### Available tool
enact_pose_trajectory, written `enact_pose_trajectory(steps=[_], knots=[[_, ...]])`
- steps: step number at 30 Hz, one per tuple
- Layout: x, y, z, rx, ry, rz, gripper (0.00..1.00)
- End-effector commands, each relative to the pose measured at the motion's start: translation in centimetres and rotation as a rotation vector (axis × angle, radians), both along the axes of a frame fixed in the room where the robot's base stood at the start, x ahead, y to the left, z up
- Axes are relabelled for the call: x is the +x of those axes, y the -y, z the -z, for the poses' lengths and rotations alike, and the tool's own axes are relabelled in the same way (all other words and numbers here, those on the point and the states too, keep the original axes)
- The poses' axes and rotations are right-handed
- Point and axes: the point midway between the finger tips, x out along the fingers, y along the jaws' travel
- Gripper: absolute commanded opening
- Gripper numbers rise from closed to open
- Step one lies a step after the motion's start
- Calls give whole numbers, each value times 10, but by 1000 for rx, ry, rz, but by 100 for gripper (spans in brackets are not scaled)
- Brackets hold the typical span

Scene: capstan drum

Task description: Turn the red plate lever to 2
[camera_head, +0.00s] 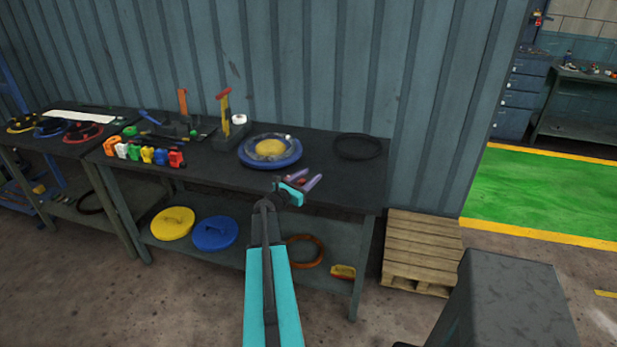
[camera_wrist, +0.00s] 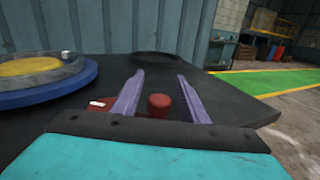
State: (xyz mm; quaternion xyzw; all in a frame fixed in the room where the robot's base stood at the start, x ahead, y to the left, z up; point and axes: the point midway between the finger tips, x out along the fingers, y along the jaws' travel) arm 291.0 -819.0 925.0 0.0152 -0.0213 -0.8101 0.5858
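My gripper (camera_head: 315,181) is over the front right part of the dark workbench, to the right of the blue disc. In the wrist view its two purple fingers (camera_wrist: 160,85) stand wide apart. A red knob (camera_wrist: 159,103) shows between them, with a gap on each side. A red flat part (camera_wrist: 93,118), likely the plate of the lever, shows left of the left finger with a small white mark on it. My gripper's body hides most of this red part, and no number is readable. In the head view a bit of red shows between the fingers.
The blue disc with yellow centre (camera_head: 256,163) lies close by on the left. A black ring (camera_head: 358,147) lies behind on the right. A yellow and red upright post (camera_head: 223,108) and several coloured blocks (camera_head: 146,153) stand farther left. The bench's right end is clear.

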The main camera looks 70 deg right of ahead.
Motion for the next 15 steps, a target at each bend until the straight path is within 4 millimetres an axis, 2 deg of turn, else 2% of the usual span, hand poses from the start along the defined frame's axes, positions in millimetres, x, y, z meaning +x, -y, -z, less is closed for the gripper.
enact_pose_trajectory(steps=[5, 8, 12, 15], knots=[[0, 0, 0, 0, 0, 0, 40], [0, 0, 0, 0, 0, 0, 26], [0, 0, 0, 0, 0, 0, 3], [0, 0, 0, 0, 0, -1, 0]])
